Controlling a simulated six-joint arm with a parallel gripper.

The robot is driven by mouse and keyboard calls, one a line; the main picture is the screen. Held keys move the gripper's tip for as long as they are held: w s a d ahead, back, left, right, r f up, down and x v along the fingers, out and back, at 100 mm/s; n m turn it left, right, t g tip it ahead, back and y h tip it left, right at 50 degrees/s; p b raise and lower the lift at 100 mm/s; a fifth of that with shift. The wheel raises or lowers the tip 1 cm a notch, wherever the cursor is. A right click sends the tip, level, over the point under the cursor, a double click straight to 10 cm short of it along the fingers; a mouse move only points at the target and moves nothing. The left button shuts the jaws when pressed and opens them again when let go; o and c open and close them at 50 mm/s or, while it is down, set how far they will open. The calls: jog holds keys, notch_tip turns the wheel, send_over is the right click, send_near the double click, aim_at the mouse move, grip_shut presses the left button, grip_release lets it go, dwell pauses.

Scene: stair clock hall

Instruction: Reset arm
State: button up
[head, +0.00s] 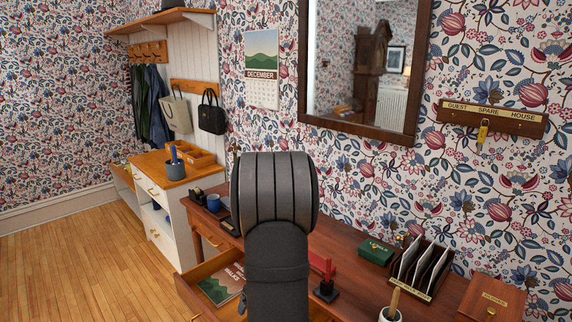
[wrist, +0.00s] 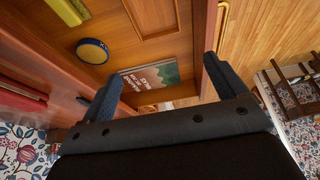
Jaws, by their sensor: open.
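My gripper (wrist: 163,67) shows in the wrist view with its two dark fingers spread wide apart and nothing held between them. In the head view my arm rises in the middle and hides the gripper. Beyond the fingers lies a green and orange booklet (wrist: 152,76) in an open drawer. The head view shows the same booklet (head: 221,285) in the pulled-out drawer (head: 196,276) of the brown desk (head: 345,240). The gripper is apart from the booklet.
A blue mug (head: 219,210) is left of my arm. Open floor (head: 90,265) lies at left.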

jog(key=x, duration=1.4)
jog(key=shift+a+f, duration=0.15)
jog(key=shift+f, duration=0.1)
jog(key=w+a, duration=1.7)
jog(key=shift+w+r, duration=0.2)
jog(key=shift+s+d+r, duration=0.1)
jog(key=shift+s+r, duration=0.05)
jog(key=shift+r, duration=0.3)
